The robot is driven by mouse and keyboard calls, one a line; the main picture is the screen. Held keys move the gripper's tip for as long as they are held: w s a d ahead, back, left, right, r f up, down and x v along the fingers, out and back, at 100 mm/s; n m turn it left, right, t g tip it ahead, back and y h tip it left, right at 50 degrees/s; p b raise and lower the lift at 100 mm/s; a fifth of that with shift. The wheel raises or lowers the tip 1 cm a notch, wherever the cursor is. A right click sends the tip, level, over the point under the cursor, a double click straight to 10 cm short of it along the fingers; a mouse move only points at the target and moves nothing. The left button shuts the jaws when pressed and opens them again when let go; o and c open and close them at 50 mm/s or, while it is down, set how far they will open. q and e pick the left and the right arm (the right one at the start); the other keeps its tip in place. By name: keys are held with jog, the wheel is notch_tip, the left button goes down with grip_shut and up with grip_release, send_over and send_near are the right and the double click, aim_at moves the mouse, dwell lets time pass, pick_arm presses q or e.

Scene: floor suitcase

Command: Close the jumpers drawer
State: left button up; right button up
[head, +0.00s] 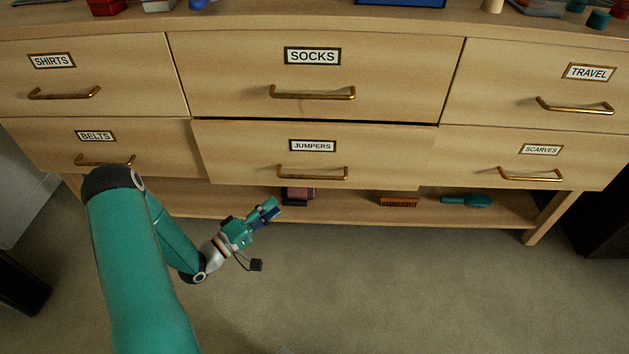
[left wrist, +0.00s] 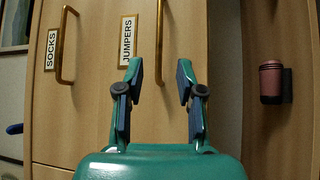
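The jumpers drawer (head: 230,160) is the middle one of the lower row. It stands slightly out from its neighbours, with a dark gap along its top edge. Its brass handle (head: 312,176) hangs below the JUMPERS label. My left gripper (head: 272,205) is below and left of that handle, in front of the dresser. In the left wrist view the left gripper (left wrist: 159,72) is open and empty. The jumpers handle (left wrist: 160,30) shows between and beyond its fingertips, apart from them as far as I can see. My right gripper is not in view.
The socks drawer (head: 230,80) above and the belts (head: 50,140) and scarves (head: 480,150) drawers look shut. The open shelf below holds a dark pinkish item (head: 299,195), a brown brush (head: 398,201) and a teal hairbrush (head: 467,200). The carpet (head: 400,280) in front is clear.

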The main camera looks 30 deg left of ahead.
aim_at(313, 177)
pick_arm(q)
jog(key=b+x, duration=0.3)
jog(key=x, duration=1.1)
jog(key=shift+w, duration=0.4)
grip_shut()
